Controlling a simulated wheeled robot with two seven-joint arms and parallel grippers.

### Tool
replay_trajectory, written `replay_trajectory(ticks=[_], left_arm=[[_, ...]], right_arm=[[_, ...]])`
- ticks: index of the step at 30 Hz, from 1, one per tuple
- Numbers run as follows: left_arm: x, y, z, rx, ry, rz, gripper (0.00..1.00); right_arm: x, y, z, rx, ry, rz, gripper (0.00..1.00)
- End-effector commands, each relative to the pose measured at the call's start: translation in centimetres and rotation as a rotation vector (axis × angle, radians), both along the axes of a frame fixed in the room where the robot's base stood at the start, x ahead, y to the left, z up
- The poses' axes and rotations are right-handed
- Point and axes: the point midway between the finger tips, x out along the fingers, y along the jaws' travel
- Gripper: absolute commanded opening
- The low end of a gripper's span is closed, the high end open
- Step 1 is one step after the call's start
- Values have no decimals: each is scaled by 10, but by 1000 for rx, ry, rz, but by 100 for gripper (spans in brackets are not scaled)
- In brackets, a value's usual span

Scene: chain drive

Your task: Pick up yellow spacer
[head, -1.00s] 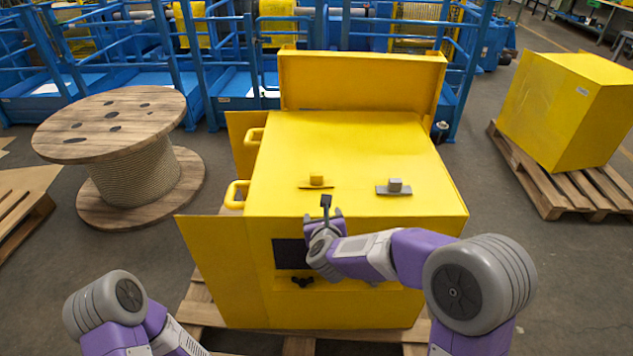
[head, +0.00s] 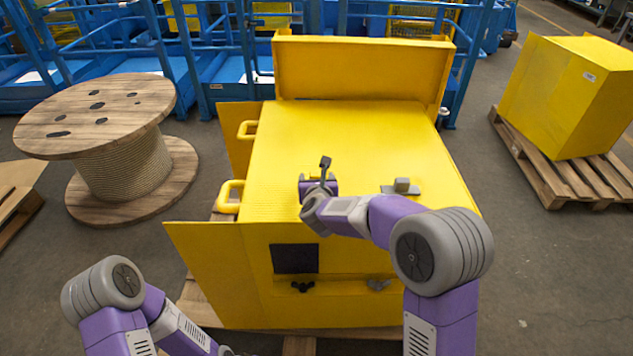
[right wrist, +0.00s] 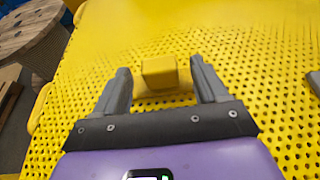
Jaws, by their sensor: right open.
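The yellow spacer is a small block. In the right wrist view the yellow spacer (right wrist: 159,72) stands on the perforated yellow top, framed between the two fingertips with a gap on each side. In the head view my right gripper (head: 318,180) is over the cabinet top and hides most of the spacer. My right gripper (right wrist: 160,66) is open, its grey fingers pointing towards the block with nothing gripped. My left forearm shows at the lower left of the head view, but its jaws are out of frame.
A grey block on a grey plate (head: 402,187) stands right of my right gripper. The yellow cabinet (head: 350,130) has a raised back panel and an open door at left. A wooden cable spool (head: 100,115) and a yellow crate (head: 560,95) stand to the sides.

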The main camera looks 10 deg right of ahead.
Motion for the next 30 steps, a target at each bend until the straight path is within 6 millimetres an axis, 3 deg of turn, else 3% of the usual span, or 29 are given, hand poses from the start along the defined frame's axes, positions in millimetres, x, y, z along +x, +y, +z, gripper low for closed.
replay_trajectory(ticks=[10, 23, 30], left_arm=[[0, 0, -1, 0, 0, 0, 43], [0, 0, -1, 0, 0, 0, 43], [0, 0, 0, 0, 0, 0, 43]], right_arm=[[8, -1, -3, 0, 0, 0, 72], [8, -1, -3, 0, 0, 0, 7], [8, -1, 0, 1, -2, 0, 7]])
